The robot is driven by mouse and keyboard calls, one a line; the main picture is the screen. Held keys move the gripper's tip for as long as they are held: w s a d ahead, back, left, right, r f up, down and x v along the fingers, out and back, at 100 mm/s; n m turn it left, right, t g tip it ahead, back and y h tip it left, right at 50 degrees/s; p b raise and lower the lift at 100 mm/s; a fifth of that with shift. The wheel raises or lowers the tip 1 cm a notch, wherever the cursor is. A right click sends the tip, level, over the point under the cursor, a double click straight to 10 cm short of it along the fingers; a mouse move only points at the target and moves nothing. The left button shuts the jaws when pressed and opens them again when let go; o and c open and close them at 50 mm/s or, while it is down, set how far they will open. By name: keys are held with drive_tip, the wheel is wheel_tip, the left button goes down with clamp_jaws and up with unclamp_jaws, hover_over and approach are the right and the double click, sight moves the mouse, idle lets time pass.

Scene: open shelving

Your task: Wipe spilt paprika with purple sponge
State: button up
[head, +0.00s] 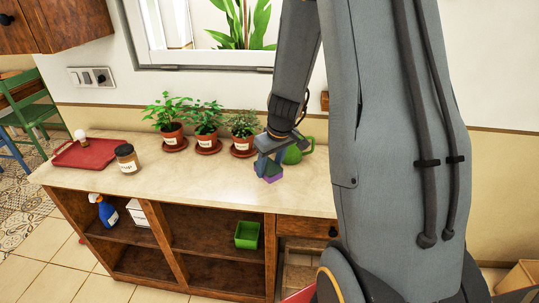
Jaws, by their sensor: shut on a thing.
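The purple sponge (272,179) is between the fingers of my gripper (268,170), which is shut on it. The gripper points down over the right part of the pale countertop (205,178), just right of the potted plants. The sponge is at or just above the counter surface; I cannot tell if it touches. Only its lower part shows below the fingers. I see no spilt paprika on the visible counter; the patch under and behind my gripper and arm is hidden.
Three potted plants (206,141) stand along the back. A green rounded vessel (294,155) is just behind my gripper. A labelled jar (127,160) and a red tray (85,155) are at left. Shelves below hold a blue spray bottle (105,212) and green box (247,236). Mid-counter is clear.

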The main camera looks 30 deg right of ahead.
drive_tip(key=shift+r+p, duration=0.9)
drive_tip(key=shift+r, duration=0.45)
drive_tip(key=shift+a, duration=0.1)
